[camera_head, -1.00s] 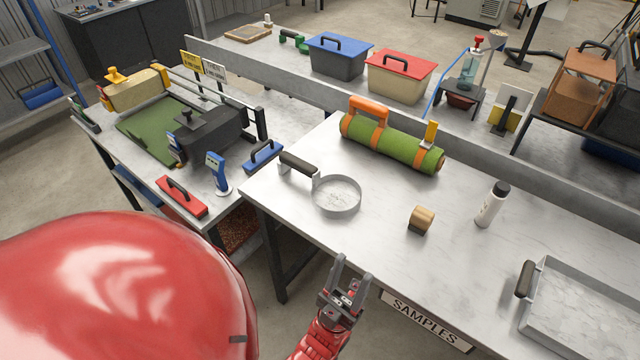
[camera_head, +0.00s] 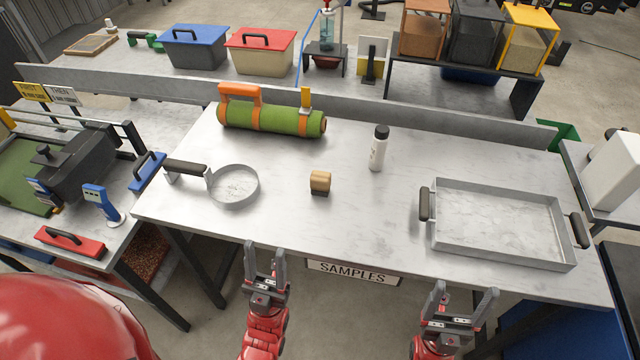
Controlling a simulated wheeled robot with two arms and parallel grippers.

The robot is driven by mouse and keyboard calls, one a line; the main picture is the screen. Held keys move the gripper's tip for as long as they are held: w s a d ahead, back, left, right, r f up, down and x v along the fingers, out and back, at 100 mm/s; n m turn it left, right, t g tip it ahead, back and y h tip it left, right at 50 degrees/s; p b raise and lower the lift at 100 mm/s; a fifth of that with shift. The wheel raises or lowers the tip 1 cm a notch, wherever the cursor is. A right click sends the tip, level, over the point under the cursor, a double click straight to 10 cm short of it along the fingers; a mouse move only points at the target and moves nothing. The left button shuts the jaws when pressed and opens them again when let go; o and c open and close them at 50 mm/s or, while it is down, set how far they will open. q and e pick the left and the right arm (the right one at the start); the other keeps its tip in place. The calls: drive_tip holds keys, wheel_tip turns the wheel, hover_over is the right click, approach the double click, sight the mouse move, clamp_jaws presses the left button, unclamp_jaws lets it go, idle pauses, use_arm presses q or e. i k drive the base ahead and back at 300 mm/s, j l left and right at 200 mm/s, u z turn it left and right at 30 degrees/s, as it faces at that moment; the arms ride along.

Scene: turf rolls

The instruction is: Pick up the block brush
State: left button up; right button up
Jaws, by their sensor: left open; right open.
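The block brush appears to be the small wooden block (camera_head: 320,181) with a dark underside. It stands on the metal table (camera_head: 290,225), right of the round pan and near the middle. My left gripper (camera_head: 265,254) is open and empty in front of the table's front edge, below and left of the block. My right gripper (camera_head: 462,295) is open and empty, also in front of the edge, further right. Neither gripper touches the block. Nothing hides the block.
A round pan (camera_head: 235,187) with a dark handle lies left of the block. A white bottle (camera_head: 377,152) stands behind it to the right. A strapped green turf roll (camera_head: 275,117) lies behind. A shallow tray (camera_head: 500,225) sits at right. The tabletop around the block is clear.

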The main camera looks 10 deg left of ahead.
sight(320, 181)
drive_tip(key=i+j, duration=0.1)
drive_tip(key=j, duration=0.35)
drive_tip(key=i+j, duration=0.1)
drive_tip(key=j, duration=0.35)
drive_tip(key=i+j, duration=0.1)
drive_tip(key=j, duration=0.35)
drive_tip(key=i+j, duration=0.1)
drive_tip(key=j, duration=0.3)
drive_tip(key=i+j, duration=0.1)
drive_tip(key=j, duration=0.35)
